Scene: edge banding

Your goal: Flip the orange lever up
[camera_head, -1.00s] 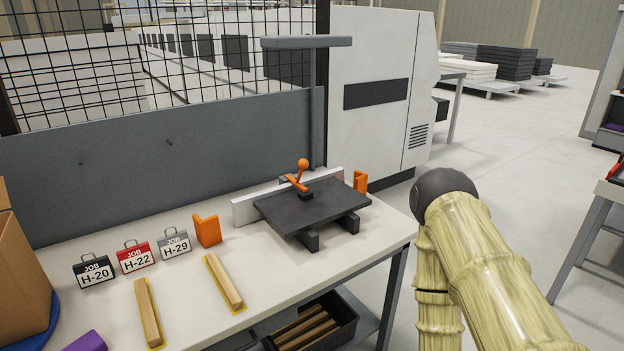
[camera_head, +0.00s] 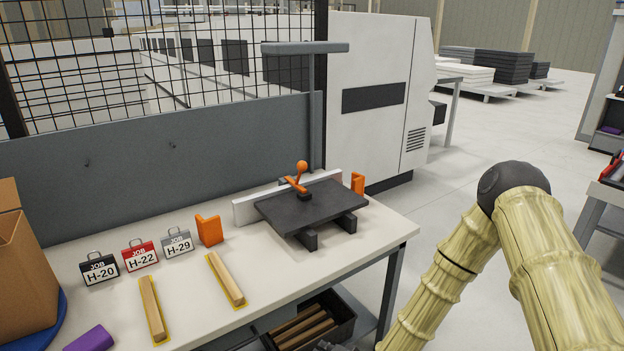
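The orange lever (camera_head: 301,168) has a round knob on a short stem. It sits on a small black block on the dark plate (camera_head: 325,205) of the bench fixture, near the plate's back edge. The knob stands above the plate, and an orange bar slants toward the left at its base. My arm is at the right, well apart from the lever, with its forearm running down out of the picture. A small dark grey piece at the bottom edge may be part of my gripper (camera_head: 336,347). Its fingers are not visible.
The white bench (camera_head: 275,270) holds wooden strips (camera_head: 226,279), job tags (camera_head: 140,256), orange brackets (camera_head: 209,230) and a purple block (camera_head: 90,339). A cardboard box (camera_head: 25,265) stands left. A grey post with a top bar (camera_head: 305,48) rises behind the lever. A crate (camera_head: 340,325) sits below.

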